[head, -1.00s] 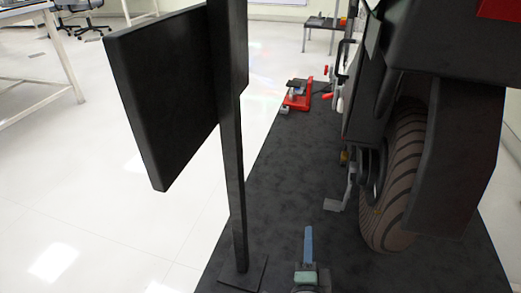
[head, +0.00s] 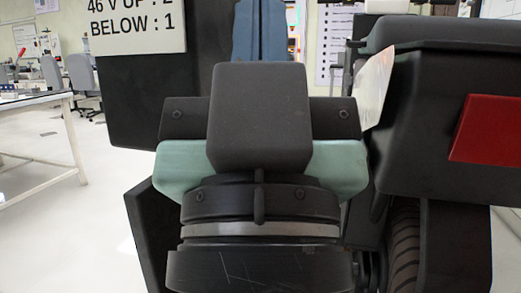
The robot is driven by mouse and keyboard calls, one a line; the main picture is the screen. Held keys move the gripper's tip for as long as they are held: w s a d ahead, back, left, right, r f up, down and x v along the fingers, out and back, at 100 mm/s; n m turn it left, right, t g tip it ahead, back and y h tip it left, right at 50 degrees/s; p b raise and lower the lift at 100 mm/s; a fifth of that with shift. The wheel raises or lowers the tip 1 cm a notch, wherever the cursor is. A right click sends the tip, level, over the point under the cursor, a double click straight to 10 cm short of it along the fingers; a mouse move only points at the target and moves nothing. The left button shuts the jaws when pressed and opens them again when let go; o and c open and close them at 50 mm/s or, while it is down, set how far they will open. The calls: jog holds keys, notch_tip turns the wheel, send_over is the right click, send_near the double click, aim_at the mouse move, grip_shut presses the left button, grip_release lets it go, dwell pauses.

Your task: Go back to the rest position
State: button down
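My gripper (head: 260,30) is large and close in the head view, seen from behind. Its dark hand body, with teal parts on both sides, fills the middle of the picture. The blue finger part points up and runs to the top edge. The hand body hides the lower part of the fingers, and the tips are not clearly shown. I cannot tell whether the gripper is open or shut, or whether anything is between the fingers.
A black board with a pale sign (head: 136,24) reading "46 V UP : 2" and "BELOW : 1" stands behind on the left. The dark chassis rig (head: 440,75) with a red block (head: 500,130) and a tyre (head: 404,245) is close on the right. A white-framed table (head: 40,165) stands far left.

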notch_tip(320, 180, up, 53)
jog(key=p, duration=5)
jog(key=shift+p, duration=0.3)
